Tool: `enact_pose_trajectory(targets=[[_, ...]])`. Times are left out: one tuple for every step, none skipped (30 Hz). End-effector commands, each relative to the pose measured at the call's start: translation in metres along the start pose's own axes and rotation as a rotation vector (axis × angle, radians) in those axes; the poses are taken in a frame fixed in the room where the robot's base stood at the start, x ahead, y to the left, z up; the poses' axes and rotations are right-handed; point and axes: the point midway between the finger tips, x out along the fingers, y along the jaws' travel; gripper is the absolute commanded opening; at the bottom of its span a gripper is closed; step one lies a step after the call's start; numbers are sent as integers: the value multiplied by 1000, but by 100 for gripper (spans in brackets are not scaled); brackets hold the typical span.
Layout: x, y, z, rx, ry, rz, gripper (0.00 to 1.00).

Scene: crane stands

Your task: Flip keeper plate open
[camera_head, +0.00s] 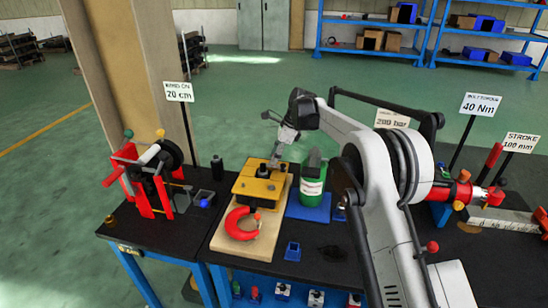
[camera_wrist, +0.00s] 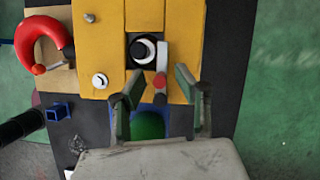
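A yellow block (camera_head: 257,187) sits on a light wooden board on the black bench. In the wrist view the yellow block (camera_wrist: 187,30) has a dark square recess with a black-and-white round part (camera_wrist: 143,48). A narrow grey plate with a red-tipped end (camera_wrist: 162,62) lies along the recess's right side; it looks like the keeper plate. My gripper (camera_wrist: 163,92) is open, its two fingers either side of the red tip, with gaps visible on both sides. In the head view my gripper (camera_head: 274,162) is over the block's far edge, and the plate is too small to make out.
A red shackle (camera_head: 241,223) lies on the board in front of the block. A green container (camera_head: 313,175) stands on a blue base just right. A small blue box (camera_head: 292,251) is in front. A red-framed winch (camera_head: 150,175) stands left. Signs and red tools stand right.

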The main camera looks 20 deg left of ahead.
Motion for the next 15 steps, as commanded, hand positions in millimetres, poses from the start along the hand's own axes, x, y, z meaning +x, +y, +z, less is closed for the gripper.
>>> enact_pose_trajectory(targets=[[3, 0, 0, 0, 0, 0, 32], [4, 0, 0, 0, 0, 0, 32], [6, 0, 0, 0, 0, 0, 32], [6, 0, 0, 0, 0, 0, 32], [7, 0, 0, 0, 0, 0, 32], [7, 0, 0, 0, 0, 0, 32], [7, 0, 0, 0, 0, 0, 32], [7, 0, 0, 0, 0, 0, 32], [7, 0, 0, 0, 0, 0, 32], [7, 0, 0, 0, 0, 0, 32], [7, 0, 0, 0, 0, 0, 32], [7, 0, 0, 0, 0, 0, 29], [7, 0, 0, 0, 0, 0, 25], [6, 0, 0, 0, 0, 0, 21], [6, 0, 0, 0, 0, 0, 16]])
